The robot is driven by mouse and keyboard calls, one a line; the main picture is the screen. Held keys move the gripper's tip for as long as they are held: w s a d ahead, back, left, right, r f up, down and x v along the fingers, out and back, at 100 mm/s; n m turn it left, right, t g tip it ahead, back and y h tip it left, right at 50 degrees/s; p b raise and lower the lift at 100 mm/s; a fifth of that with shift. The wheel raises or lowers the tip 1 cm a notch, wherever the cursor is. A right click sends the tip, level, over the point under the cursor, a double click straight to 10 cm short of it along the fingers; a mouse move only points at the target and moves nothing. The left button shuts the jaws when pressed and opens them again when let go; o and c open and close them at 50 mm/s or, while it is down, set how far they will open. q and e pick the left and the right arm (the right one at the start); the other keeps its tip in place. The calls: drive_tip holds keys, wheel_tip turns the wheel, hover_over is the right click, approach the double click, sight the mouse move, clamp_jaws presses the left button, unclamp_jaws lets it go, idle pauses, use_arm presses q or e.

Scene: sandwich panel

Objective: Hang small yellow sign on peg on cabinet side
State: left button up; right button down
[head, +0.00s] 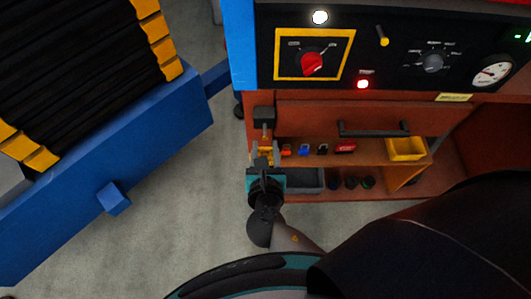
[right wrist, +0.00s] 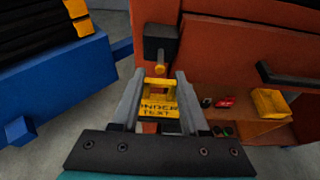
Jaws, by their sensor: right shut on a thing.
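The small yellow sign (right wrist: 158,106) with dark lettering, partly readable as "UNDER TEST", is between the fingers of my right gripper (right wrist: 159,84), which is shut on it. In the head view, my right gripper (head: 265,158) is in front of the cabinet's left part, and a little yellow of the sign shows there. A short orange-brown peg (right wrist: 159,60) sticks out from a black block (right wrist: 161,40) on the cabinet edge. The sign's top bar is just below the peg's tip in the wrist view; I cannot tell whether they touch. My left gripper is not in view.
The orange-red cabinet (head: 300,118) has a black handle (head: 373,131) and a shelf with small coloured items and a yellow bin (head: 407,149). Above is a control panel with a red knob (head: 313,64). A blue-framed conveyor (head: 110,185) stands left, with grey floor between.

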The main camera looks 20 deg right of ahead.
sight(266, 125)
drive_tip(key=shift+w+d+f+b, duration=0.1)
drive_tip(key=shift+w+d+b, duration=0.15)
drive_tip(key=shift+w, duration=0.6)
drive_tip(key=shift+w+d+f+b, duration=0.1)
drive_tip(key=shift+w+d+b, duration=0.1)
drive_tip(key=shift+w, duration=0.6)
drive_tip(key=shift+w+d+b, duration=0.2)
drive_tip(key=shift+w+d, duration=0.05)
drive_tip(key=shift+w, duration=0.6)
drive_tip(key=shift+w+d+f, duration=0.1)
drive_tip(key=shift+w+f, duration=0.05)
drive_tip(key=shift+w, duration=0.2)
drive_tip(key=shift+d, duration=0.1)
drive_tip(key=shift+d+f, duration=0.1)
